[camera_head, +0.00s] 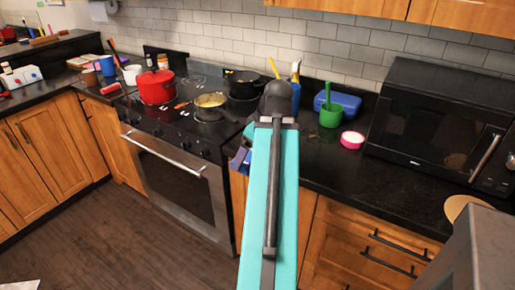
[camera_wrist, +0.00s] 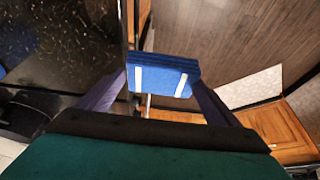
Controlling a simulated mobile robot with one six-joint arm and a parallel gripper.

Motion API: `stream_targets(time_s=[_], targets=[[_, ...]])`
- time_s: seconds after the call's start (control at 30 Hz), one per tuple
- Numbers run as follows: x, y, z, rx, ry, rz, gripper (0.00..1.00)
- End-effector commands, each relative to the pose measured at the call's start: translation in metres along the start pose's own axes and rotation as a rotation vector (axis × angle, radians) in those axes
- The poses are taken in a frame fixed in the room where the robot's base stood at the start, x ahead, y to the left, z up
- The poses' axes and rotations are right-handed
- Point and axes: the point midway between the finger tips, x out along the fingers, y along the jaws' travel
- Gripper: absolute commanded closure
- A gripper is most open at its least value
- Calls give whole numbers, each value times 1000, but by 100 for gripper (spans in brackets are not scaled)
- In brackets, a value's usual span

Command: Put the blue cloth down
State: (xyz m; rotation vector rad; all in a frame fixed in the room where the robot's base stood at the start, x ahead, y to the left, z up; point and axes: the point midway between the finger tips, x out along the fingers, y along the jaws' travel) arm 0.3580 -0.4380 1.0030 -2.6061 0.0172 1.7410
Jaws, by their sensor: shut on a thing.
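The blue cloth (camera_wrist: 163,66) looks like a folded, flat block with two white stripes. My gripper (camera_wrist: 160,92) is shut on it in the wrist view, with one purple-grey finger at each side. The cloth is just off the front edge of the black counter (camera_wrist: 60,40), with wooden floor showing past it. In the head view my arm hides most of the gripper, and a small blue-purple part of the gripper or cloth shows left of the arm at the counter's front edge.
The stove (camera_head: 190,115) left of my arm carries a red pot (camera_head: 157,87) and pans. Right of the arm stand a green cup (camera_head: 330,115), a blue box (camera_head: 343,102), a pink-rimmed bowl (camera_head: 352,139) and a black microwave (camera_head: 435,125). Counter in front of these is clear.

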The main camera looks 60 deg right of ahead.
Motion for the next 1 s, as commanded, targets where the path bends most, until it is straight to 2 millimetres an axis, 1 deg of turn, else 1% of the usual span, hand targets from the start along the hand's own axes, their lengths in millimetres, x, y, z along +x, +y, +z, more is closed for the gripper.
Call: stream_targets(time_s=[0.03,0.1,0.2,0.3,0.7,1.0], targets=[[-6,6,9,3,1,1,33],[-11,11,18,1,1,1,33],[-17,16,27,-2,0,-1,33],[-21,18,33,-4,1,-1,33],[-22,19,34,-6,0,-2,33],[-23,24,29,-5,1,-3,33]])
